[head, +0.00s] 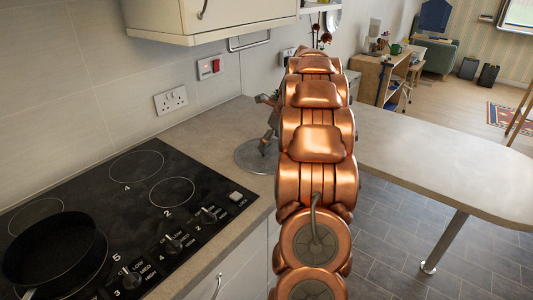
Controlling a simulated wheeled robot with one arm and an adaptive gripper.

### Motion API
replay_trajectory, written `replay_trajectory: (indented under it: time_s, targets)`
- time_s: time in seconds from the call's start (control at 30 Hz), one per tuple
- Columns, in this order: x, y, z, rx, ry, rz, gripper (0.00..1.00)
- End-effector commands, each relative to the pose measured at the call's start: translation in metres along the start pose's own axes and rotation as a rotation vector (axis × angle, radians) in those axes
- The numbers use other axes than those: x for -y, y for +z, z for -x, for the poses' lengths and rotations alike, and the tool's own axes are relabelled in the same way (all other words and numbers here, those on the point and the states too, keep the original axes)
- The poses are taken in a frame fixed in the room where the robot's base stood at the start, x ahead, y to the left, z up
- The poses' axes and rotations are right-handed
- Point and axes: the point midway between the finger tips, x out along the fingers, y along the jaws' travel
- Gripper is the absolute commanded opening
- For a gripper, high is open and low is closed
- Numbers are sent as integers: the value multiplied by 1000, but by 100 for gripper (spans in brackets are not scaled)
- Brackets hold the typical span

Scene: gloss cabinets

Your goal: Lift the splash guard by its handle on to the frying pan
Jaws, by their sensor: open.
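The frying pan (55,252) is black and round. It sits on the black hob at the lower left, cut off by the bottom edge of the view. The splash guard (250,162) is a flat grey disc lying on the worktop to the right of the hob. Its right part is hidden behind my copper arm, and I cannot make out its handle. My gripper (264,147) is partly hidden by my arm. It is open and points down at the disc. I cannot tell whether its fingertips touch the disc.
The hob (125,205) has knobs along its right side. A wall cabinet (215,18) overhangs the back of the worktop, with sockets (171,100) below it. A bare counter (445,165) extends to the right of my arm. The worktop strip between hob and disc is clear.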

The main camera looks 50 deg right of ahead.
Motion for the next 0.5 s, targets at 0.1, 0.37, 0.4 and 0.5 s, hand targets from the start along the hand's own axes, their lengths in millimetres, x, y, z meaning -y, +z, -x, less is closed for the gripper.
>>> replay_trajectory:
  time_s: [0.1, 0.37, 0.4, 0.5]
  targets:
    - [-1, 0, -17, -1, 5, -2, 92]
    - [0, 0, -32, 1, 1, 0, 92]
    - [0, 0, -32, 1, 1, 0, 92]
    - [0, 0, -32, 1, 1, 0, 88]
